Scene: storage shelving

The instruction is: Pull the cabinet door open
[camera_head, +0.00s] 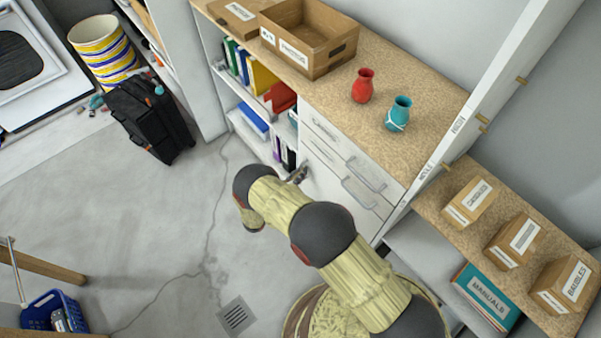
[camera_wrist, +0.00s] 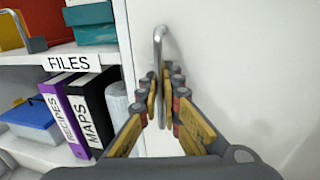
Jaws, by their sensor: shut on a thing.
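The white cabinet door (camera_wrist: 240,60) fills the right of the wrist view. Its vertical grey metal handle (camera_wrist: 159,42) runs down between my fingers. My gripper (camera_wrist: 164,92) is shut on this handle, with yellow and dark fingers on both sides of it. In the head view my gripper (camera_head: 298,174) is small, at the front of the white cabinet below the drawers (camera_head: 345,168). The door (camera_head: 318,182) shows there only in part, behind my arm. I cannot tell whether the door is slightly ajar.
Left of the door are open shelves with purple and black binders (camera_wrist: 78,112) and a blue box (camera_wrist: 32,118). A red vase (camera_head: 363,86) and a teal vase (camera_head: 398,114) stand on the cabinet top. The floor (camera_head: 150,220) in front is largely clear. A black suitcase (camera_head: 148,118) stands farther left.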

